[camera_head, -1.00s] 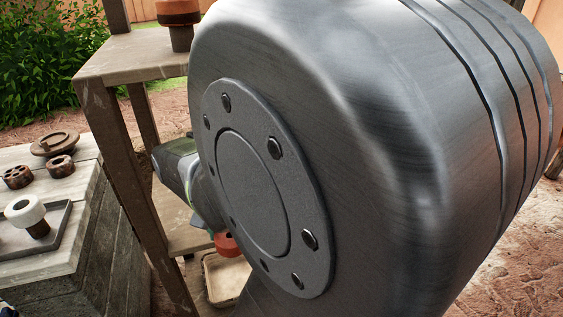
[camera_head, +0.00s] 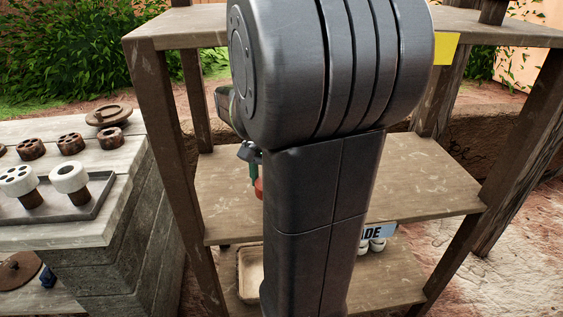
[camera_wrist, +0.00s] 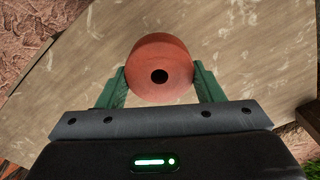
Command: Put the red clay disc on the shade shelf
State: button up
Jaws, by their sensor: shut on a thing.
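The red clay disc (camera_wrist: 160,52) is round with a dark hole in its middle. My gripper (camera_wrist: 160,85) is shut on it, one green finger on each side. In the head view a sliver of the disc (camera_head: 259,188) shows left of my arm, above the middle board; most of it is hidden. The wooden rack's middle board (camera_head: 430,180) is bare where I see it. In the wrist view a bare wooden board (camera_wrist: 235,40) lies under the disc; the gap is unclear.
Rack posts (camera_head: 160,120) stand at the left and right. A yellow label (camera_head: 445,48) is on the top board (camera_head: 500,28). The lower board (camera_head: 395,280) holds a pale tray (camera_head: 250,270) and white pieces (camera_head: 376,245). A bench (camera_head: 60,232) with several clay parts stands left.

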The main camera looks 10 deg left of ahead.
jog(key=w, duration=0.1)
jog(key=w+a, duration=0.1)
jog(key=w, duration=0.1)
jog(key=shift+f+b, duration=0.85)
jog(key=shift+f, duration=0.85)
jog(key=shift+f, duration=0.15)
jog(key=o, duration=1.1)
notch_tip(320, 180, up, 8)
jog(key=p, duration=0.2)
jog(key=shift+f+p, duration=0.1)
jog(key=shift+p, duration=0.2)
